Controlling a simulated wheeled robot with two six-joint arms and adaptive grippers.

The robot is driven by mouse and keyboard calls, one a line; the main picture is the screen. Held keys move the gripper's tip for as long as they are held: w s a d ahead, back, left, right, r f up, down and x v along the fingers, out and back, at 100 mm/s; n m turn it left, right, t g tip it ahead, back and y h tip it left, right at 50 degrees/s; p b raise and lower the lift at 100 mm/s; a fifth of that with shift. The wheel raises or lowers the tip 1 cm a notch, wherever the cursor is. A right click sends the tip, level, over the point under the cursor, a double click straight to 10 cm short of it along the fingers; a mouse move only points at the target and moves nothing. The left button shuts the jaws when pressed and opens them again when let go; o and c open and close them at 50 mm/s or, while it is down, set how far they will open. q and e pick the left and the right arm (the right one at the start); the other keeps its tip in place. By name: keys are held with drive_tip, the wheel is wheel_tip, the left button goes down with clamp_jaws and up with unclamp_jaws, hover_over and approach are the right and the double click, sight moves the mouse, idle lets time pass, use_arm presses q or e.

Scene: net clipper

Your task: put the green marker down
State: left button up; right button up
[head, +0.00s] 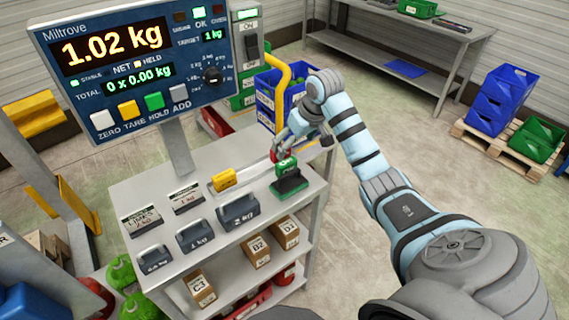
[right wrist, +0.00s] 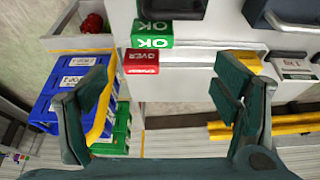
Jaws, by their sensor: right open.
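In the right wrist view the green marker (right wrist: 152,40) shows "OK" lettering. My right gripper (head: 278,150) is at the far edge of the cart top, just beyond the marker. In its wrist view the gripper (right wrist: 163,88) has its fingers wide apart, with nothing between the pads; the marker lies ahead of them, apart from both. My left gripper is not in view.
A red "OVER" marker (right wrist: 142,61) sits beside the green one; a yellow marker (head: 223,180) lies to the left. Several dark weights (head: 196,236) stand along the cart's front. A scale display (head: 130,65) rises behind, and blue bins (head: 277,95) stand beyond the cart.

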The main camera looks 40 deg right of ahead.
sight(287, 162)
drive_tip(key=x, duration=0.4)
drive_tip(key=d+b+x, duration=0.1)
drive_tip(key=x, duration=0.4)
drive_tip(key=b+x, duration=0.1)
drive_tip(key=x, duration=0.4)
drive_tip(key=shift+d, duration=0.15)
drive_tip(key=shift+c, duration=0.2)
drive_tip(key=shift+r, duration=0.15)
drive_tip(key=c, duration=1.3)
drive_tip(key=shift+r, duration=0.1)
